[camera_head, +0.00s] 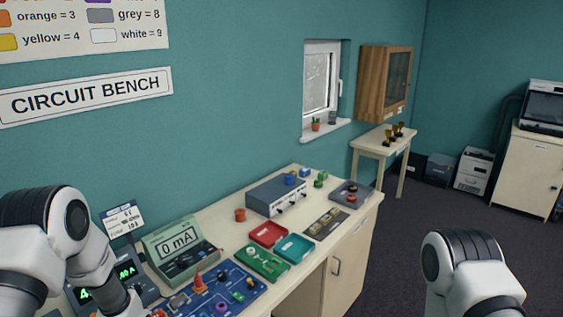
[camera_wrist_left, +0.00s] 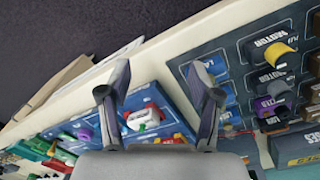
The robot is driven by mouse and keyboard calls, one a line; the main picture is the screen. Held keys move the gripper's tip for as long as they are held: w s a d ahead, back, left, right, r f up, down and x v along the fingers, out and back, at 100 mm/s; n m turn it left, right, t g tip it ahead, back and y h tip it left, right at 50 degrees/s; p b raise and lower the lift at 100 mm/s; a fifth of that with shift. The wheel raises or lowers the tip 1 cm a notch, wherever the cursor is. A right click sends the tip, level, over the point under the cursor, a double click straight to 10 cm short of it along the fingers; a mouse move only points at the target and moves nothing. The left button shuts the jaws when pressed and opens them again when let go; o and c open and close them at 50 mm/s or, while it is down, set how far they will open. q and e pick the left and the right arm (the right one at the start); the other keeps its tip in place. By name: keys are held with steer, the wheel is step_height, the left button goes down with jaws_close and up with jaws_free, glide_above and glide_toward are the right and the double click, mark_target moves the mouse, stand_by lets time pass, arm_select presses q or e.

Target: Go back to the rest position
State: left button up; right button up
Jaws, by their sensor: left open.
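My left gripper (camera_wrist_left: 160,92) is open in the left wrist view, its two fingers apart over the edge of the bench (camera_wrist_left: 180,48). Nothing is held between the fingers. A small white and red part (camera_wrist_left: 144,119) shows between and beyond them, on a blue board below. In the head view my left arm reaches in from the left edge over the near end of the bench, and its gripper is out of the picture. A link of my right arm shows at the lower right, clear of the bench; its gripper is not seen.
The bench holds a blue circuit board (camera_head: 216,292), a 0 mA meter (camera_head: 179,247), a red tray (camera_head: 268,233), a teal tray (camera_head: 294,248), a green board (camera_head: 262,263) and a grey-blue power box (camera_head: 276,197). Dark floor (camera_head: 420,212) right of the bench is open.

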arm_select(q)
steer(key=s+d+f+m, duration=0.2)
steer(key=s, duration=0.9)
steer(key=s+d+f+m, duration=0.1)
steer(key=s+d+f, duration=0.1)
steer(key=s, duration=1)
step_height(320, 180, down, 15)
steer(key=b, duration=1.4)
steer(key=shift+w+a+r+y+b, duration=0.15)
steer(key=shift+w+y+b, duration=0.05)
steer(key=shift+y+b, duration=0.15)
